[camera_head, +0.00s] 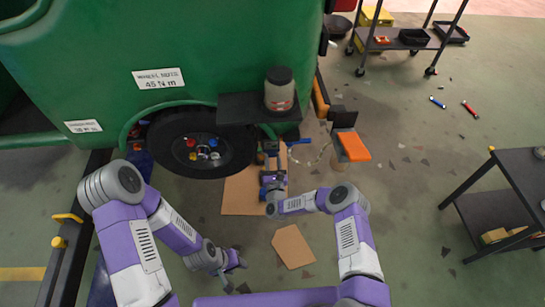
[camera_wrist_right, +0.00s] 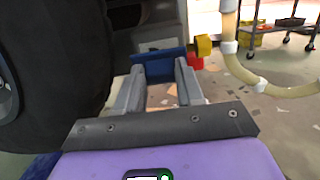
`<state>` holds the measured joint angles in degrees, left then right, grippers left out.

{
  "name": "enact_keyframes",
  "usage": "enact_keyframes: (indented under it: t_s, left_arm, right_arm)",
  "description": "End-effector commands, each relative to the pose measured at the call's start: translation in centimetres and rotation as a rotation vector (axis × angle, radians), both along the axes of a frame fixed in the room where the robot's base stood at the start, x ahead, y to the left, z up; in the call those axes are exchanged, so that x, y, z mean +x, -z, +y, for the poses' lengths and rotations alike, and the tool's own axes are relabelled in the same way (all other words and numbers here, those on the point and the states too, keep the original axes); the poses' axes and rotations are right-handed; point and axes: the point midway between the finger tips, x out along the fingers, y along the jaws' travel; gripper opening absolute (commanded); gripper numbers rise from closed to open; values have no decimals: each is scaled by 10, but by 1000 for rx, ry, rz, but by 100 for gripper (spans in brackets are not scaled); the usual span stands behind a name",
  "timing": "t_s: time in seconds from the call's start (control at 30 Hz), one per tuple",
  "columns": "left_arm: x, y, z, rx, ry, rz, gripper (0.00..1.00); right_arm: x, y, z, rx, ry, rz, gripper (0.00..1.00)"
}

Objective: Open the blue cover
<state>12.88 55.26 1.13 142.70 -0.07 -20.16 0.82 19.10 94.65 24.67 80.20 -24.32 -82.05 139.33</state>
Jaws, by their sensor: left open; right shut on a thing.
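The blue cover (camera_wrist_right: 160,64) is a flat dark blue panel at the fingertips of my right gripper (camera_wrist_right: 160,75) in the right wrist view. The fingers close on it from both sides. In the head view my right gripper (camera_head: 271,161) reaches up beside the green vehicle's wheel, and the grip itself is small and partly hidden. A blue bar (camera_head: 299,142) shows just to its right. My left gripper (camera_head: 237,261) is low in the head view, open and empty, away from the cover.
The black wheel (camera_head: 203,145) of the green rickshaw (camera_head: 150,45) stands left of my right gripper. A jar (camera_head: 279,90) sits on a dark shelf above. An orange pad (camera_head: 353,146) and a pale hose (camera_wrist_right: 262,84) are to the right. Cardboard (camera_head: 240,192) lies on the floor.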

Motion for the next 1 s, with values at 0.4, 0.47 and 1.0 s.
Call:
enact_keyframes:
  t_s: [0.4, 0.47, 1.0]
  left_arm:
    - [0, 0, 0, 0, 0, 0, 43]
    - [0, 0, 0, 0, 0, 0, 43]
    - [0, 0, 0, 0, 0, 0, 43]
  right_arm:
    - [-4, 8, -1, -1, 2, -106, 0]
    - [-4, 8, -1, -1, 2, -108, 0]
    - [-3, 8, -1, -1, 1, -108, 63]
